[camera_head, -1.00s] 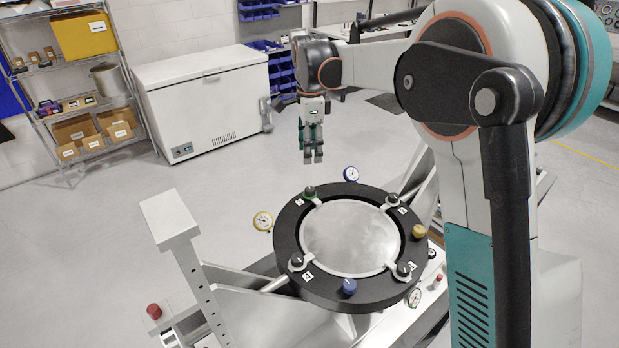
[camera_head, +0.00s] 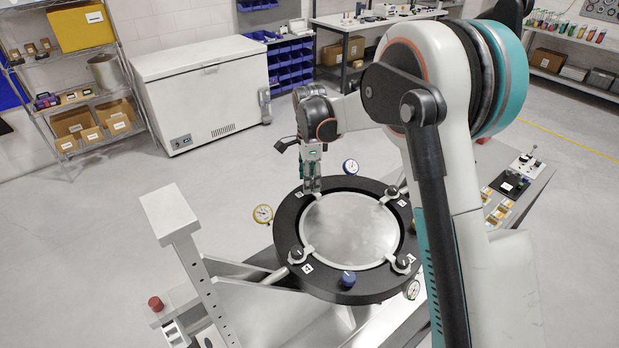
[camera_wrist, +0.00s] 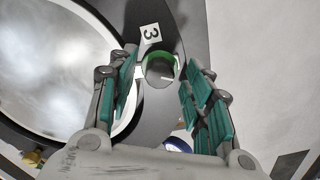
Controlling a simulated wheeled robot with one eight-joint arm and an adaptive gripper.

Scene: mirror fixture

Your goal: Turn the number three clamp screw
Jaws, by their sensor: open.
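The number three clamp screw, a dark round knob (camera_wrist: 160,68) with a green band, shows in the wrist view beside its white "3" label (camera_wrist: 151,33). My gripper (camera_wrist: 161,84) is open, with a teal-padded finger on either side of the knob and gaps between pads and knob. The round mirror (camera_head: 350,230) lies inside the ring. Whether the fingertips are level with the knob is hard to tell.
Other clamp screws sit around the ring at the back right (camera_head: 391,191), front left (camera_head: 296,254) and front right (camera_head: 401,261). A blue knob (camera_head: 347,278) stands on the front. Dial gauges with yellow (camera_head: 263,213) and blue (camera_head: 350,166) rims stand close outside the ring.

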